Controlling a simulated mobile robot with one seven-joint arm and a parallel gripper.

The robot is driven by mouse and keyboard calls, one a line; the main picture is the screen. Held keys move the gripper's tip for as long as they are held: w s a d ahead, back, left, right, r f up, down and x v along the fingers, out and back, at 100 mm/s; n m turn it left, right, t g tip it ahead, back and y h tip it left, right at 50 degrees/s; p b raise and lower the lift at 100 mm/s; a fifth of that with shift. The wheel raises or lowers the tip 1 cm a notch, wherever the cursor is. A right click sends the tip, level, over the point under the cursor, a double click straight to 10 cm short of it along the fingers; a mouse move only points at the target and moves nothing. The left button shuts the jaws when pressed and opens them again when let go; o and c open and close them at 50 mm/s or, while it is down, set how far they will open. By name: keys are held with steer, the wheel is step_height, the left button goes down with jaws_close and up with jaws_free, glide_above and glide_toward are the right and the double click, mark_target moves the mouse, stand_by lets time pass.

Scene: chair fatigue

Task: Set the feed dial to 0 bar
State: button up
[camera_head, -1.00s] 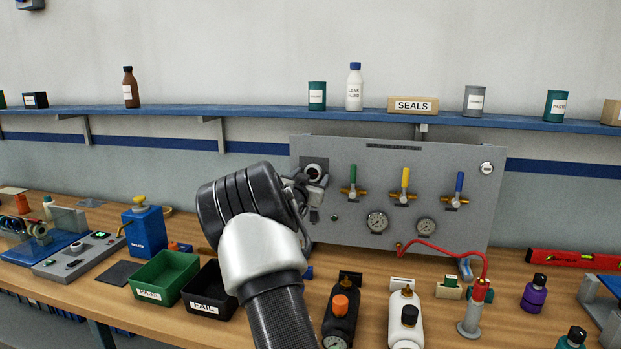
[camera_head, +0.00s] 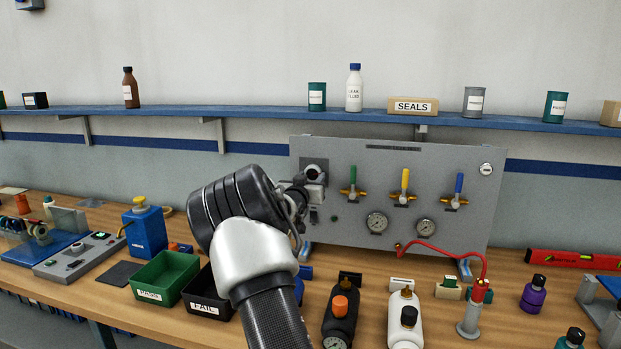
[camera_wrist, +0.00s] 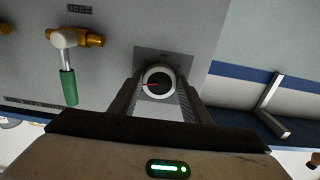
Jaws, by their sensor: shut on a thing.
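The feed dial (camera_wrist: 157,84) is a round knob with a dark face, a pale rim and a red pointer line, set on a dark plate at the left end of the grey panel (camera_head: 400,151). My gripper (camera_wrist: 160,98) is shut on the dial, one finger on each side of its rim in the wrist view. In the head view my gripper (camera_head: 314,181) is at the panel's upper left and covers much of the dial. The scale marks around the dial are too small to read.
Green, yellow (camera_head: 404,186) and blue valve levers stand right of the dial; the green lever (camera_wrist: 68,87) is nearest. Two gauges (camera_head: 377,223) sit below them. Bins (camera_head: 164,276) and bottles (camera_head: 404,319) crowd the bench below.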

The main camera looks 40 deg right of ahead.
steer(key=n, duration=0.5)
steer(key=shift+n+p, duration=0.3)
steer(key=shift+p, duration=0.1)
steer(key=n, duration=0.4)
steer(key=shift+s+n, duration=0.1)
steer(key=shift+n, duration=0.2)
steer(key=n+b, duration=0.3)
steer(key=n, duration=0.2)
steer(key=shift+d, duration=0.1)
steer(key=n+b, duration=0.3)
steer(key=n, duration=0.2)
steer(key=shift+r+n, duration=0.1)
steer(key=shift+n, duration=0.3)
steer(key=n+b, duration=0.3)
steer(key=n, duration=0.2)
steer(key=shift+r, duration=0.2)
steer(key=n+b, duration=0.2)
steer(key=n, duration=0.3)
steer(key=shift+n, duration=0.4)
steer(key=n+b, duration=0.2)
steer(key=n, duration=0.3)
steer(key=shift+n, duration=0.3)
steer(key=n+b, duration=0.1)
steer(key=n, duration=0.1)
steer(key=n+b, duration=0.1)
steer(key=n, duration=0.2)
steer(key=shift+w+a, duration=0.2)
steer(key=shift+r, duration=0.1)
